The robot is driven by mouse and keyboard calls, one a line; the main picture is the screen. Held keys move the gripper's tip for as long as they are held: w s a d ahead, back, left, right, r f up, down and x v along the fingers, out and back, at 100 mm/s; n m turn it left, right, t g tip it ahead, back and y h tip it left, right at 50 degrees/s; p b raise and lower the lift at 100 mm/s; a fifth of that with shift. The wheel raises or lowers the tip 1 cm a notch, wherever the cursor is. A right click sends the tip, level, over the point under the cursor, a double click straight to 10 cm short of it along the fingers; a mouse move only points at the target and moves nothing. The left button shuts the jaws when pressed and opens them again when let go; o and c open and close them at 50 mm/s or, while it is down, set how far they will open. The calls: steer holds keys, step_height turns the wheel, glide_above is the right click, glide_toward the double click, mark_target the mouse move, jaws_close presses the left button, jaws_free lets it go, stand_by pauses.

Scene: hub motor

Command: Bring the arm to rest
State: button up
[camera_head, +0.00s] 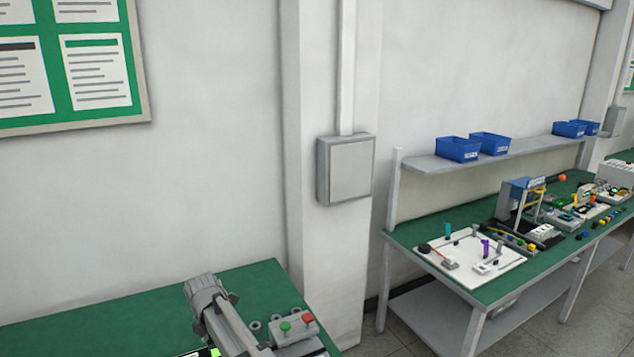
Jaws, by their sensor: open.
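My gripper is not recognisable in the head view. A grey, rounded metal form with a long bar (208,298) rises from the bottom edge, in front of the near green bench (110,325). I cannot tell whether it is part of my arm or a fixture on the bench; its lower end is cut off by the frame. No hub motor can be made out.
A control box with a green and a red button (293,328) sits at the near bench's right end, beside small grey rings. A wall pillar with a grey box (345,170) separates it from a second green bench (408,235) with several parts and blue bins (457,149) on a shelf.

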steer(key=s+d+f+m+b, duration=0.1)
steer(key=d+f+m+b, duration=0.15)
steer(key=d+m, duration=0.8)
steer(key=s+d+f+m+b, duration=0.1)
steer(key=d+f+m+b, duration=0.3)
steer(key=d, duration=1.2)
steer(key=s+d+f+m+b, duration=0.1)
steer(key=s+d+m, duration=0.3)
steer(key=d+m, duration=0.3)
steer(key=s+d+f+m+b, duration=0.1)
steer(key=s+d+m, duration=0.4)
steer(key=d+m, duration=0.3)
steer(key=shift+d+f+b, duration=0.3)
steer(key=shift+d+f, duration=0.1)
steer(key=shift+d, duration=1.45)
steer(key=shift+m, duration=0.25)
steer(key=c, duration=0.3)
steer(key=shift+w+a, duration=0.1)
